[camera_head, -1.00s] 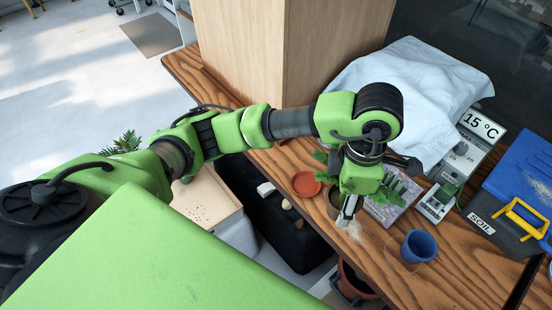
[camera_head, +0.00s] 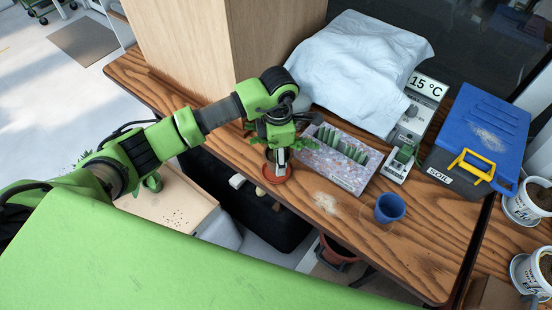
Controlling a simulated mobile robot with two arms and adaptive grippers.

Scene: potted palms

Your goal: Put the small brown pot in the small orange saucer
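The small orange saucer (camera_head: 267,178) is on the wooden table near its front edge. My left gripper (camera_head: 281,163) points down over it, with its fingers at the small brown pot (camera_head: 270,156). It appears shut on the pot's side. The gripper hides most of the pot, and green palm leaves spread out on both sides of the gripper. The pot is over the saucer or in it; I cannot tell whether its base touches the saucer. My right gripper is not in view.
A speckled tray (camera_head: 345,180) of small plants stands just right of the gripper. Spilled soil (camera_head: 327,203) and a blue cup (camera_head: 390,208) are further right. The table edge is close in front.

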